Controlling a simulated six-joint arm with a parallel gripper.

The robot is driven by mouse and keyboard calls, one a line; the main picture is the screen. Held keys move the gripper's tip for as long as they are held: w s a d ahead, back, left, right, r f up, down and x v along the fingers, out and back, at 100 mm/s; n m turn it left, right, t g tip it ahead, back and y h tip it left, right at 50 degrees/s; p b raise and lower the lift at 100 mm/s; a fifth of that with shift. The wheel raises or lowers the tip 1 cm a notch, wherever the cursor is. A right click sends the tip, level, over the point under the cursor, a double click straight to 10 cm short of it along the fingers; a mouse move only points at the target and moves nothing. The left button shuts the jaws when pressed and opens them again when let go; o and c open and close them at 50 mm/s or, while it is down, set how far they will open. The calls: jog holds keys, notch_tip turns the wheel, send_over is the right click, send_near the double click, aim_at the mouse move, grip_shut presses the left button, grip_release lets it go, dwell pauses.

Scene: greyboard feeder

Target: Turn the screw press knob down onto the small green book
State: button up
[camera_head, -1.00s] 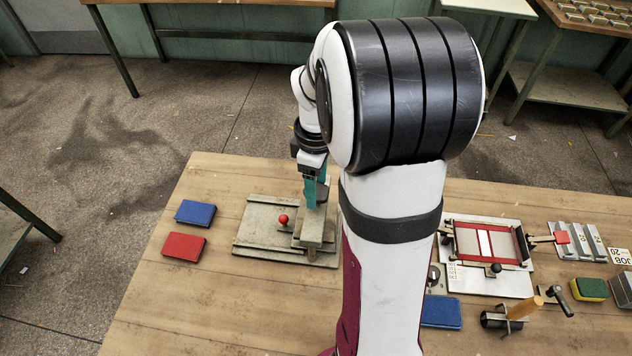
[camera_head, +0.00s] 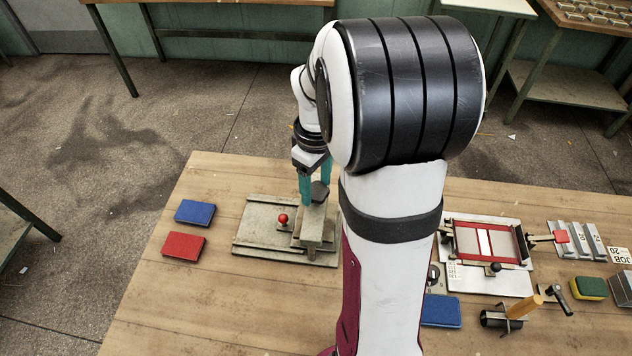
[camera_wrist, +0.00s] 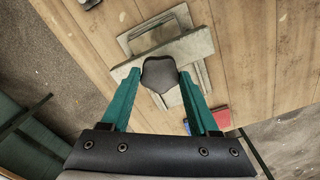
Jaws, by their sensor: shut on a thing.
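The screw press (camera_head: 313,226) stands on the left part of the bench, beside my arm. Its dark lobed knob (camera_head: 320,191) is on top; the wrist view shows the knob (camera_wrist: 160,74) from above. My gripper (camera_head: 315,190) points down at it, and its two teal fingers close on opposite sides of the knob. In the wrist view the fingertips of my gripper (camera_wrist: 160,75) sit at the knob's left and right edges. I cannot make out a small green book under the press; the press body and knob cover that spot.
A grey board (camera_head: 262,228) with a red ball handle (camera_head: 283,219) adjoins the press. Blue (camera_head: 195,212) and red (camera_head: 184,246) books lie left. A red-framed fixture (camera_head: 487,243), blue book (camera_head: 441,311) and green-yellow block (camera_head: 589,288) lie right. The front-left bench is clear.

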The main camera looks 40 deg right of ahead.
jog(key=m, duration=1.1)
jog(key=shift+m, duration=1.9)
jog(key=o, duration=1.4)
jog(key=shift+c, duration=0.2)
